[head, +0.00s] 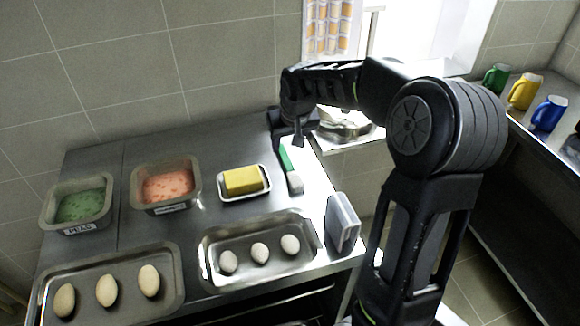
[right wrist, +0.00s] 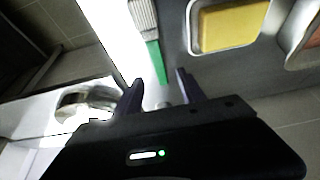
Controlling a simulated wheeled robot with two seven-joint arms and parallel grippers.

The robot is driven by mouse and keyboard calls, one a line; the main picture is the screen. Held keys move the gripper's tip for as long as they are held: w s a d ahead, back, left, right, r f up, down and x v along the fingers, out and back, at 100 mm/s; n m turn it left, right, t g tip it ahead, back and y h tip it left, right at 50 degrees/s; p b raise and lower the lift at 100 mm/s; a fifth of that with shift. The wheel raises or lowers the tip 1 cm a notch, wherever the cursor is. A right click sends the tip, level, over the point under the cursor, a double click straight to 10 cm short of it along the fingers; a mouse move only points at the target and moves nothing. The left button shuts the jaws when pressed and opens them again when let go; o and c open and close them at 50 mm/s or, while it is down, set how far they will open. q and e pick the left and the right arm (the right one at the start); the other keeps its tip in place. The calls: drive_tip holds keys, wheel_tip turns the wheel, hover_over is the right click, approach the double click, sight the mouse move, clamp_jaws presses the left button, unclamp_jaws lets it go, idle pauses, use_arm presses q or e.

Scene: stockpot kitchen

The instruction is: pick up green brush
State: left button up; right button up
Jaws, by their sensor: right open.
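The green brush (head: 288,168) lies flat on the steel counter, right of the butter dish, with its green handle toward the back and its pale bristle end toward the front. My right gripper (head: 290,141) is over the back of the counter, by the handle end of the brush. In the right wrist view, the brush's green handle (right wrist: 154,76) points toward the gap between the open fingers (right wrist: 160,88). Nothing is held between them. Whether the fingertips are level with the handle is hard to tell. My left gripper is not in view.
A yellow block in a white dish (head: 264,195) stands left of the brush. A clear upright container (head: 342,222) stands at the counter's right edge. Trays with eggs (head: 204,262) lie in front. A metal pot (head: 345,128) is beyond the counter's right edge.

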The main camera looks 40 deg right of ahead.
sight(285, 157)
drive_tip(key=shift+x, duration=1.4)
drive_tip(key=shift+d, duration=0.1)
drive_tip(key=shift+p+x, duration=1.1)
drive_tip(key=shift+x, duration=1.5)
drive_tip(key=shift+d+r, duration=0.1)
clamp_jaws()
